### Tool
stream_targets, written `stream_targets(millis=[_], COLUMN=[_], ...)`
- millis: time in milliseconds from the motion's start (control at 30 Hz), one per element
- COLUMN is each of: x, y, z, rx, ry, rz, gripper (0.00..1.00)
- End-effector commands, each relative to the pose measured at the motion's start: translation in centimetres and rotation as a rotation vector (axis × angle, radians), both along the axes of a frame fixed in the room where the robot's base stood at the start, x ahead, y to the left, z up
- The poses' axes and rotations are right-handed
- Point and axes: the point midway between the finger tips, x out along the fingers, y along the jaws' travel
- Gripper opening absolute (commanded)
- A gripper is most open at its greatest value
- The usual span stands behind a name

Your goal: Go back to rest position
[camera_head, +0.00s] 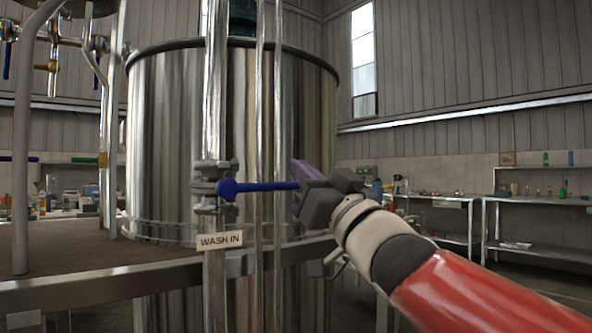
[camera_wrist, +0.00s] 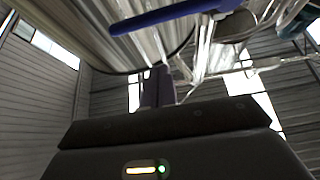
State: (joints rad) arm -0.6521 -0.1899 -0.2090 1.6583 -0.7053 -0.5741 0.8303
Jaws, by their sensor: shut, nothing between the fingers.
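My gripper (camera_head: 306,172) reaches in from the lower right in the head view, on the red and white arm. Its purple fingers are shut and point up, with nothing held. They also show in the wrist view (camera_wrist: 157,88). The valve handle, a blue lever (camera_head: 262,187), runs sideways from the pipe, and its free end meets my gripper's outline in the head view. In the wrist view the blue lever (camera_wrist: 165,18) passes above the fingers, apart from them in the picture. Whether the gripper touches it cannot be told.
A vertical pipe with a WASH IN label (camera_head: 220,241) stands before the large steel tank (camera_head: 165,130). A metal rail (camera_head: 110,283) runs across at the lower left. Shelves with bottles (camera_head: 545,196) stand far back right. The space right of the tank looks open.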

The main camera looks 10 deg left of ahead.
Motion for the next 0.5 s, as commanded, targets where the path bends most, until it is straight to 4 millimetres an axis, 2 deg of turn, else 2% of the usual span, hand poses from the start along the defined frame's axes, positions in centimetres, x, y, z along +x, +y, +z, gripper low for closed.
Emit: stream_targets(millis=[33, 200, 500], x=[-0.7, -2.3, -3.0], y=[-0.9, -2.7, -3.9], z=[-0.9, -2.2, -3.1], rx=[0.001, 0.0, -0.002], ry=[0.0, -0.001, 0.004], rz=[-0.002, -0.001, -0.007], gripper=[0.0, 0.0, 0.0])
